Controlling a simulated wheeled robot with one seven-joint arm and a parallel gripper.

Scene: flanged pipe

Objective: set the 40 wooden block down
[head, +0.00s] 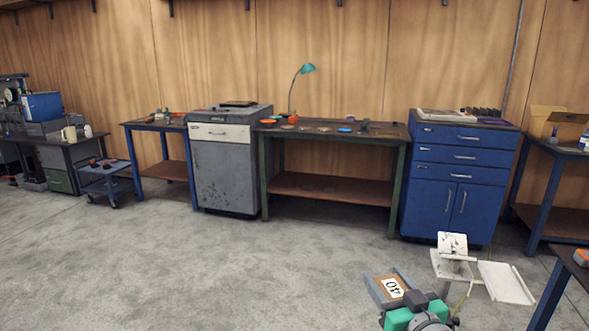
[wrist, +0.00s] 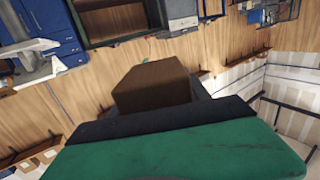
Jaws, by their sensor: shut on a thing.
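The wooden block (head: 391,289) is brown with a white label reading 40, seen near the bottom right of the head view. My gripper (head: 389,284), green and grey, is shut on it, with grey fingers along its sides. The block appears held in the air, with the concrete floor behind it. In the wrist view the block (wrist: 154,85) shows as a plain brown shape beyond the dark edge of my gripper (wrist: 156,97). Its label is hidden there, and the green body covers the bottom of the view.
A white stand-like thing with flat panels (head: 507,283) is right of the block. A workbench (head: 335,135), grey cabinet (head: 222,168) and blue drawer cabinet (head: 455,185) line the wall. A table edge (head: 572,262) is at far right. Open floor (head: 190,260) lies left.

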